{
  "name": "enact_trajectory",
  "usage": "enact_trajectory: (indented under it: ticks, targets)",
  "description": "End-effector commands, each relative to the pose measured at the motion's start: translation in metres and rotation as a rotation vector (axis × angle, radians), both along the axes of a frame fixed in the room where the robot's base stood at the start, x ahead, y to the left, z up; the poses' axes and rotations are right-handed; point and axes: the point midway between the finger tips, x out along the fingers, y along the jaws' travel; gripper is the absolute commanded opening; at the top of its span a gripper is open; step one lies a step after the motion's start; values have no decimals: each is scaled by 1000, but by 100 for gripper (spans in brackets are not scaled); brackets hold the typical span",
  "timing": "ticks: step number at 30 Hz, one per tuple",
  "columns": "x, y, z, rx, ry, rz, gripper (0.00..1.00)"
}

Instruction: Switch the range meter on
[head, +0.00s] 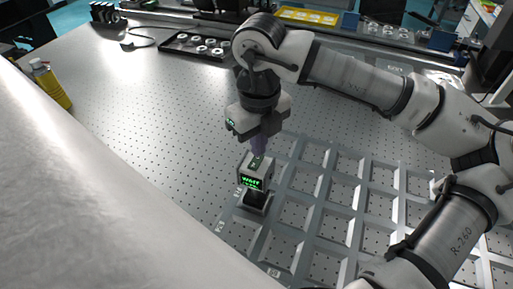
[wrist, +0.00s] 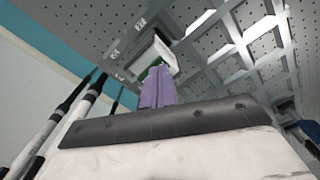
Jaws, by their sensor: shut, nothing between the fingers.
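A small grey box-shaped meter (head: 254,178) stands at the left edge of a grey compartment grid, with a lit green display on its front. The display's small text is hard to read, and I cannot tell for sure that this is the range meter. My gripper (head: 258,151) points down right over the meter's top, its purple fingers shut and empty. In the wrist view the shut fingertips (wrist: 158,72) overlap the pale meter (wrist: 157,54), hiding part of it. I cannot tell whether they touch it. A dark round part (head: 254,199) sits at the meter's front foot.
The grey metal grid (head: 316,222) of open compartments spreads to the right, under my arm. A black tray with white round parts (head: 197,46) lies at the back. A yellow bottle (head: 50,84) stands far left. The perforated table between is clear.

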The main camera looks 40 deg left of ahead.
Motion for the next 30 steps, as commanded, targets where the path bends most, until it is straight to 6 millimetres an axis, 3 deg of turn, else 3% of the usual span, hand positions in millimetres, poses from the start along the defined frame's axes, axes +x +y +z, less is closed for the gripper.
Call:
enact_trajectory:
  ticks: [21,30]
  targets:
    - [0,0,60,0,-1,0,0]
    - [0,0,63,0,0,0,0]
